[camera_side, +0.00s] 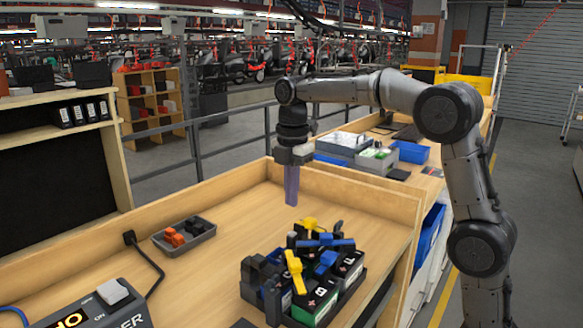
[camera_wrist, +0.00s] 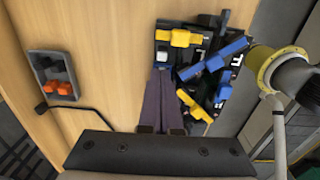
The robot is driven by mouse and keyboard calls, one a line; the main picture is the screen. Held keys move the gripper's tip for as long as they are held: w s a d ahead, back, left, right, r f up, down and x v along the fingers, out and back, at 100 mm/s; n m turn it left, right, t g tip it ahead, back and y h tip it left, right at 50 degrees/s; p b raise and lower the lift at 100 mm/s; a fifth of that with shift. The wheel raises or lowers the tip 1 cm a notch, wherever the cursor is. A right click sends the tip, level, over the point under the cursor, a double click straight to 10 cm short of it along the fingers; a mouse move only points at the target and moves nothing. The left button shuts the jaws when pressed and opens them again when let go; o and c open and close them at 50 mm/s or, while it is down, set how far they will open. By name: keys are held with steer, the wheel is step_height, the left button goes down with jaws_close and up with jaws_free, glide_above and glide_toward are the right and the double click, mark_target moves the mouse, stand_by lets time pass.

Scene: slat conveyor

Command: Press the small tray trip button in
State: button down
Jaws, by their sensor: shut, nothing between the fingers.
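A small grey tray (camera_side: 184,236) lies on the wooden bench at left and holds orange-red and dark pieces; it also shows at left in the wrist view (camera_wrist: 37,69). Its orange pieces (camera_wrist: 57,87) sit at the tray's near end; I cannot tell which piece is a trip button. My gripper (camera_side: 291,203) points down above the bench, between the small tray and a cluster of dark blocks, well to the right of the tray. Its purple fingers (camera_wrist: 160,72) are shut together and empty. In the wrist view their tips are beside the cluster.
Dark blocks with yellow and blue levers (camera_side: 305,275) crowd the bench's right front. A black box with a white rocker (camera_side: 112,292) stands at front left. A black cable (camera_side: 150,262) runs past the tray. Wooden walls (camera_side: 345,190) edge the bench; its middle is clear.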

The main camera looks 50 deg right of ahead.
step_height(320, 180, up, 7)
stand_by(0.3)
stand_by(0.4)
steer(key=s+a+r+m+t, duration=0.1)
steer(key=s+a+r, duration=0.1)
steer(key=s, duration=0.6)
steer(key=s+a+r+m+t, duration=0.2)
steer(key=s, duration=0.7)
steer(key=s+f+m+t, duration=0.1)
steer(key=s+f+m, duration=0.3)
steer(key=f+m, duration=0.3)
steer(key=s+a+f+m+t, duration=0.1)
steer(key=s+f+m, duration=0.4)
steer(key=f+m, duration=0.3)
steer(key=shift+a+f, duration=0.25)
steer(key=shift+f, duration=0.2)
steer(key=shift+s, duration=0.1)
